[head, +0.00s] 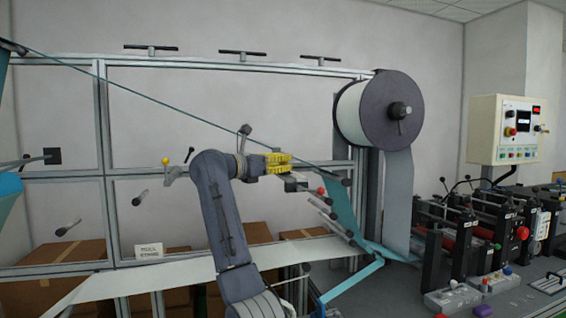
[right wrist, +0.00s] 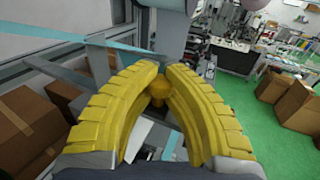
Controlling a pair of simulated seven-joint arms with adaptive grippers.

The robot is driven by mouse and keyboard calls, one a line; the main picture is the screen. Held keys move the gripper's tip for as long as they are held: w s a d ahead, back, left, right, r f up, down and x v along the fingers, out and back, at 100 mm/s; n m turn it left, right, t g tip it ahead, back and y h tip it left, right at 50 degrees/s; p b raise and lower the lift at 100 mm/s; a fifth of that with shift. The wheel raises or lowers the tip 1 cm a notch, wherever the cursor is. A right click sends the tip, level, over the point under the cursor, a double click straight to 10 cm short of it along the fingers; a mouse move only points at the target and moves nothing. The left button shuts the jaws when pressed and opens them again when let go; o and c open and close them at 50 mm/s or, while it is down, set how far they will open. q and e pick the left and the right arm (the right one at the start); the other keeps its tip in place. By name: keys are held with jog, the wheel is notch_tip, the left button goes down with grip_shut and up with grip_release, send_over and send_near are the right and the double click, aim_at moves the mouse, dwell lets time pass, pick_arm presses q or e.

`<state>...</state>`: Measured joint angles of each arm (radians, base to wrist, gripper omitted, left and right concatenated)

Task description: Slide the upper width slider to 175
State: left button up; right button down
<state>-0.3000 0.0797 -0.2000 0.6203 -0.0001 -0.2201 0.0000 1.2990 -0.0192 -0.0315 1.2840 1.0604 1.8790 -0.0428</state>
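My right gripper (head: 280,162) has yellow ribbed fingers and points right in the head view, below the slanting teal web. In the right wrist view its fingers (right wrist: 164,72) are drawn together around a yellow knob (right wrist: 158,92), which fills the gap between them just behind the tips. In the head view this knob is hidden by the fingers. A red knob (head: 321,190) shows to the right of and below the gripper. No width scale or 175 mark can be read. My left gripper is not in view.
A large white roll (head: 362,112) with a dark end disc hangs to the right. Metal frame posts and bars (head: 230,68) surround the arm. A control box (head: 505,129) and machine units (head: 470,235) stand at the right. Cardboard boxes (right wrist: 28,125) sit behind the frame.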

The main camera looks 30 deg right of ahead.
jog(key=shift+s+a+r, duration=0.15)
jog(key=shift+r, duration=0.2)
jog(key=c, duration=1.7)
grip_release()
jog(key=shift+a, duration=0.15)
jog(key=o, duration=0.5)
jog(key=shift+f, duration=0.15)
jog(key=shift+o, duration=0.2)
jog(key=s+a, duration=0.1)
jog(key=a, duration=1)
jog(key=shift+s+a, duration=0.15)
jog(key=shift+a, duration=0.2)
